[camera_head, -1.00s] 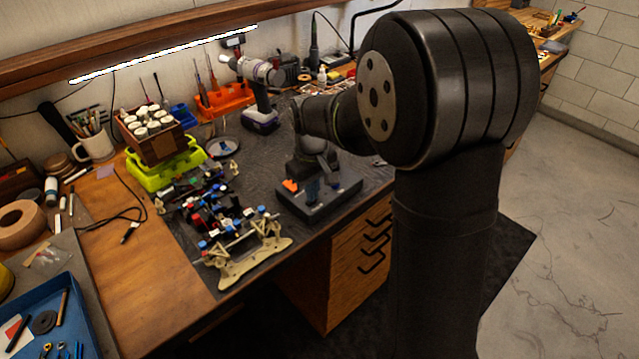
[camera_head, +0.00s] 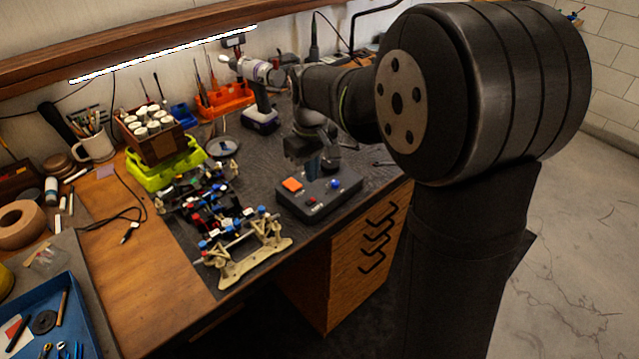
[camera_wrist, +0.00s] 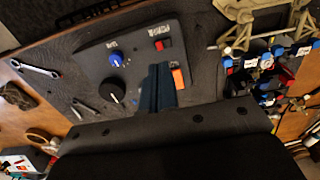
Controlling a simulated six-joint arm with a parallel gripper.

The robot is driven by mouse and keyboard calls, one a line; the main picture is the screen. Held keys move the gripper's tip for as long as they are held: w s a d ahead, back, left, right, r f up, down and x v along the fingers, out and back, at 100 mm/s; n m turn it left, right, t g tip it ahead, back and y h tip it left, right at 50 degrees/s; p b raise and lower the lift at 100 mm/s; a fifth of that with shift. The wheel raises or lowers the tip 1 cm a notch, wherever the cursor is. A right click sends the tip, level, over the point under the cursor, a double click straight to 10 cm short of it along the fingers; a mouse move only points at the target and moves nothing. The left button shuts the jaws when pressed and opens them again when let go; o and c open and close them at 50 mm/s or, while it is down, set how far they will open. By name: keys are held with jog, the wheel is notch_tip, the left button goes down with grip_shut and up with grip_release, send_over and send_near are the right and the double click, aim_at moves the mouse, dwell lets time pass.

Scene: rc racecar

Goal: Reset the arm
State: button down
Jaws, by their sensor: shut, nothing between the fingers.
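My gripper (camera_head: 330,160) hangs over the far side of a dark control box on the workbench. In the wrist view my gripper (camera_wrist: 157,88) shows as two dark blue-grey fingers side by side, shut with nothing between them. The fingers overlap the box in that view; I cannot tell how high above it they are. The control box (camera_head: 317,203) carries an orange button (camera_head: 292,184), a blue knob (camera_head: 336,184) and a small red switch (camera_head: 312,200). The wrist view also shows a black knob (camera_wrist: 112,91) on it.
The RC car chassis (camera_head: 225,215) on its beige stand (camera_head: 262,262) is left of the box. A drill (camera_head: 262,108), an orange bin (camera_head: 225,100) and a green tray (camera_head: 165,172) stand behind. Wrenches (camera_wrist: 35,69) lie beside the box. Drawers (camera_head: 370,245) are below.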

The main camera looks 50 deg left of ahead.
jog(key=shift+r, duration=0.3)
jog(key=shift+f, duration=3.5)
jog(key=shift+r, duration=3.9)
notch_tip(320, 180, up, 9)
jog(key=t, duration=0.2)
send_over(312, 200)
jog(key=s, duration=0.4)
jog(key=shift+w+d+f, duration=0.1)
jog(key=shift+w+f, duration=0.1)
jog(key=shift+f, duration=1.1)
jog(key=shift+w+d+f, duration=0.1)
jog(key=shift+w+f, duration=0.05)
jog(key=shift+f, duration=1.1)
